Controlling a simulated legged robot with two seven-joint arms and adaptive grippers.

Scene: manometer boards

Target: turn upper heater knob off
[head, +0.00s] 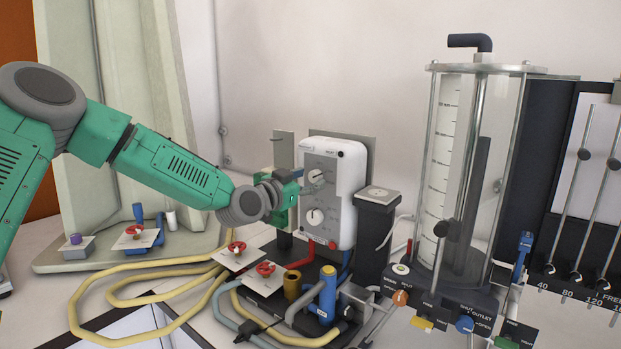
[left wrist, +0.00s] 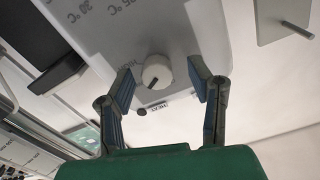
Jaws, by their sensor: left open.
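In the left wrist view a round white knob (left wrist: 157,72) with a dark pointer mark sits on the grey panel. My left gripper (left wrist: 163,75) is open, with one finger on each side of that knob and visible gaps between. Whether the fingertips reach the panel cannot be told. My right gripper is not in view.
A dark post (head: 375,235) stands right of the heater, and a tall clear cylinder (head: 455,170) further right. Red valves (head: 265,268), a blue handle (head: 327,295) and yellow hoses (head: 150,290) crowd the bench below. The wall above the heater is clear.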

